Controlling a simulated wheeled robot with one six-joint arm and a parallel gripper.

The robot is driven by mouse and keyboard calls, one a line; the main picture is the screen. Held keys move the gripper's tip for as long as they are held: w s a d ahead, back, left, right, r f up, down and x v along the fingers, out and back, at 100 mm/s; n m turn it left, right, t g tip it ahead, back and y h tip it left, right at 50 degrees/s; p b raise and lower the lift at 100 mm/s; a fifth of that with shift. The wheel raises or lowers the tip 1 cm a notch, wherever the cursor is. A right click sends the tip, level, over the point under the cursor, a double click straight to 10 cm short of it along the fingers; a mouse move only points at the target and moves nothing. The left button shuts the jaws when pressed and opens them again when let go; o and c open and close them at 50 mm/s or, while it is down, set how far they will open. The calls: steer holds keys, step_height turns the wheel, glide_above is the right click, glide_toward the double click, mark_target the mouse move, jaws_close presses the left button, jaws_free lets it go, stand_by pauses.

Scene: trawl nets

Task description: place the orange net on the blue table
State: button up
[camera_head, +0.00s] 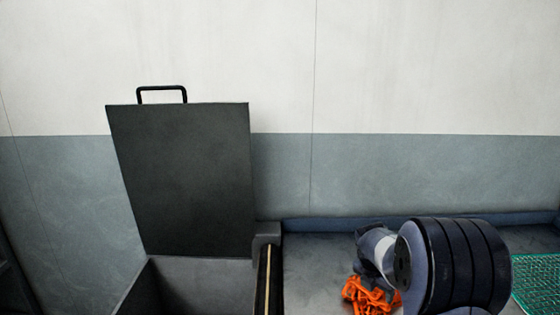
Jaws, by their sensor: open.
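The orange net (366,298) is a crumpled bundle at the bottom of the view, right of centre. It is on or just above a grey surface with a raised blue rim (330,224), which may be the blue table. My gripper (371,277) is directly above the net, close to or touching it. It is open, but its fingertips are mostly hidden by my arm and the net. My arm also covers the net's right side.
An open dark bin (205,275) with its lid (185,180) raised stands at the left. A green net (538,283) lies at the far right. A wall (420,80) closes off the back. Grey surface left of the orange net is bare.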

step_height(320, 180, up, 8)
steer(key=shift+f, duration=0.1)
stand_by(0.4)
